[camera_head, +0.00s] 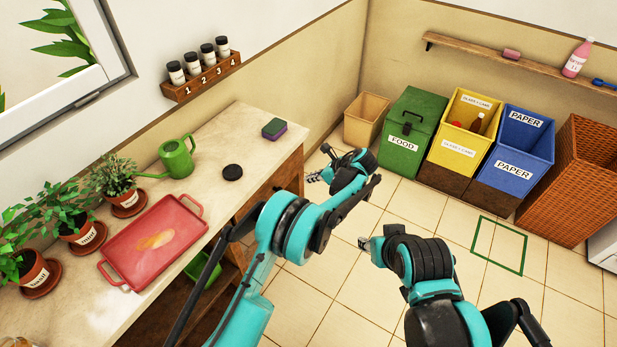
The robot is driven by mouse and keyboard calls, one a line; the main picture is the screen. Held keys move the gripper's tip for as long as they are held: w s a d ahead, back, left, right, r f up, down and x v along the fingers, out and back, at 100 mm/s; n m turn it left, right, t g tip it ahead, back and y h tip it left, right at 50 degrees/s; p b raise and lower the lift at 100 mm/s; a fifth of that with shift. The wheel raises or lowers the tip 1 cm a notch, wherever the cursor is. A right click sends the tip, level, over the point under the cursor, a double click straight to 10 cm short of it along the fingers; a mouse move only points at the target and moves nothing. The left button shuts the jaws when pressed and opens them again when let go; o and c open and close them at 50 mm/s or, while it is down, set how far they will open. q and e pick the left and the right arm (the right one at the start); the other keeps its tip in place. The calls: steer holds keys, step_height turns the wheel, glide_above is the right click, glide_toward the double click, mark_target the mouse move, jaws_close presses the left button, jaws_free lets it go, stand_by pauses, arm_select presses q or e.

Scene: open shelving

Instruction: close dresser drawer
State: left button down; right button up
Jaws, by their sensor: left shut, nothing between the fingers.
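The wooden dresser (232,122) with a pale stone top runs along the left wall. Its brown front shows at the far right end, where a drawer front (287,177) is partly hidden behind my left arm. I cannot tell how far the drawer stands out. My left gripper (314,177) is shut and empty, just to the right of that front, above the floor; I cannot tell if it touches the dresser. My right gripper (365,243) hangs over the floor, nearer to me, mostly hidden by its own wrist, apart from the dresser.
On the top stand potted plants (118,184), a red tray (128,252), a green watering can (177,156), a black disc (232,172) and a sponge (274,128). A green bin (405,135), yellow bin (455,152) and blue bin (515,165) line the back wall. The tiled floor between is clear.

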mark_target(285, 173)
arm_select(q)
steer(key=w+a+f+b, duration=0.1)
steer(key=a, duration=0.1)
steer(key=w+a+f+b, duration=0.1)
steer(key=w+a+f, duration=0.1)
steer(key=w+a+f+b, duration=0.1)
steer(key=a, duration=0.1)
steer(key=shift+w+f, duration=0.2)
steer(key=shift+w+a+r, duration=0.1)
steer(key=shift+w+a, duration=0.15)
steer(key=shift+a, duration=0.05)
steer(key=shift+w+a, duration=0.4)
steer(key=shift+a, duration=0.2)
steer(key=shift+w+a, duration=0.4)
steer(key=shift+a, duration=0.2)
steer(key=shift+r, duration=0.1)
